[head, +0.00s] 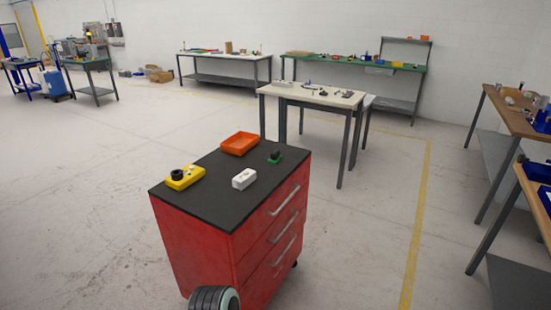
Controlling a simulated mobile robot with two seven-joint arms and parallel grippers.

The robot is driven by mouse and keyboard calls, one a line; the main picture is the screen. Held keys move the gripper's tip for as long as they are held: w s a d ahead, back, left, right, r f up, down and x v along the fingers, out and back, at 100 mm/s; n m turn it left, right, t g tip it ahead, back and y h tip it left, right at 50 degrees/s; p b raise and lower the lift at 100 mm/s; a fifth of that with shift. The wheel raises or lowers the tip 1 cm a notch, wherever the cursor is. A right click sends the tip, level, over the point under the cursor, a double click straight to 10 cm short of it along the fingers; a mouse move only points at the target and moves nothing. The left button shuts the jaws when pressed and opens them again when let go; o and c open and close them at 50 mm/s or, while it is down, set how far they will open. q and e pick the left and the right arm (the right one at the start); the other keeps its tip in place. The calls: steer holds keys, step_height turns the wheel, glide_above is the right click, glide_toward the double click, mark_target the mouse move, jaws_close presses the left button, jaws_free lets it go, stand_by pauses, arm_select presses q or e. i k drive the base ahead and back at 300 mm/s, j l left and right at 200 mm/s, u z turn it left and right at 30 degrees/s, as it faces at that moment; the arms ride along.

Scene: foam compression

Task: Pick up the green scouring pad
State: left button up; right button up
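I cannot make out a clear green scouring pad. The only small green thing on the nearest cabinet is a green piece (275,158) with a dark part on top, near the right edge of its black top; I cannot tell whether it is the pad. Nothing is touching it.
A red drawer cabinet (200,244) stands ahead, its black top (226,210) holding an orange tray (240,143), a yellow device (185,177) and a white block (244,179). A white-topped table (290,92) stands behind. Benches line the walls. Floor at left is clear.

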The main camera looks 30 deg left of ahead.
mark_target(276, 157)
steer(key=i, duration=2)
steer(key=i+l+u, duration=0.1)
steer(key=i+u, duration=0.2)
steer(key=i+l+u, duration=0.3)
steer(key=i, duration=0.2)
steer(key=i+l+u, duration=0.45)
steer(key=u, duration=0.25)
steer(key=i+l+u, duration=0.2)
steer(key=u, duration=0.25)
steer(key=i+l+u, duration=0.2)
steer(key=u, duration=0.2)
steer(key=l, duration=0.1)
